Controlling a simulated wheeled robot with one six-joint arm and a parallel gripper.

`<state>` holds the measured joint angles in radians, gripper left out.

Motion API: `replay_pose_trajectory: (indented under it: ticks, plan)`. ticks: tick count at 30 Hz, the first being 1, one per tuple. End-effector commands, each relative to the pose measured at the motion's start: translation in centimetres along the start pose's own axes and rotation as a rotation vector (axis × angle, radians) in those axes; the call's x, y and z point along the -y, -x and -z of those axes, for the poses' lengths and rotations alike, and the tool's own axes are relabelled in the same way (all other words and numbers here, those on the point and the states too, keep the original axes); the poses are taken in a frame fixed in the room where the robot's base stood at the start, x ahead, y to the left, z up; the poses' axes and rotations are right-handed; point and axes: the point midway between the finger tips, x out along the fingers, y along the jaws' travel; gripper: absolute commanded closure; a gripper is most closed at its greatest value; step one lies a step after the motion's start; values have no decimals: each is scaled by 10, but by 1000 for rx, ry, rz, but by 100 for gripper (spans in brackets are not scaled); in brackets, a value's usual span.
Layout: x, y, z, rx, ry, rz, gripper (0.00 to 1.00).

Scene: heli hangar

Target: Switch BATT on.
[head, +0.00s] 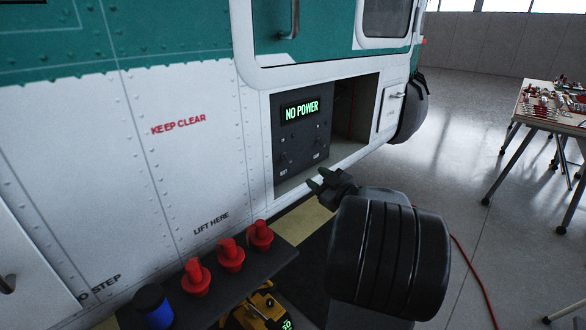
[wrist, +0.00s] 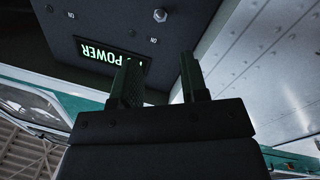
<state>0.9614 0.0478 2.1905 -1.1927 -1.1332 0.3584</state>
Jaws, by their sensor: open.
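A dark control panel (head: 290,150) sits in an open bay in the aircraft's white side, with a lit green display (head: 302,110) reading NO POWER. The BATT switch (head: 283,157) is a small dark toggle at lower left, above its label; its lever position is too small to tell. In the wrist view the panel is upside down, and a shiny metal tip (wrist: 160,15) beside an ON label appears to be this switch. My gripper (head: 318,180) is open and empty, in front of and below the panel, apart from it. Its two fingers (wrist: 160,88) overlap the display's edge in the wrist view.
A second toggle (head: 317,155) is at the panel's lower right. A cluttered table (head: 535,115) stands at right; open floor lies between.

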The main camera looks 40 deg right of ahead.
Motion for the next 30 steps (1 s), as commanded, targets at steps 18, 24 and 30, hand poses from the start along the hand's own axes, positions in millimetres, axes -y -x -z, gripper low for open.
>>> replay_pose_trajectory:
  ticks: [18, 24, 30]
  plan:
    - [1, -105, 0, 1, 0, 1, 60]
    - [0, -117, 0, 1, -1, -1, 60]
    - [0, -119, 1, 1, -1, -2, 60]
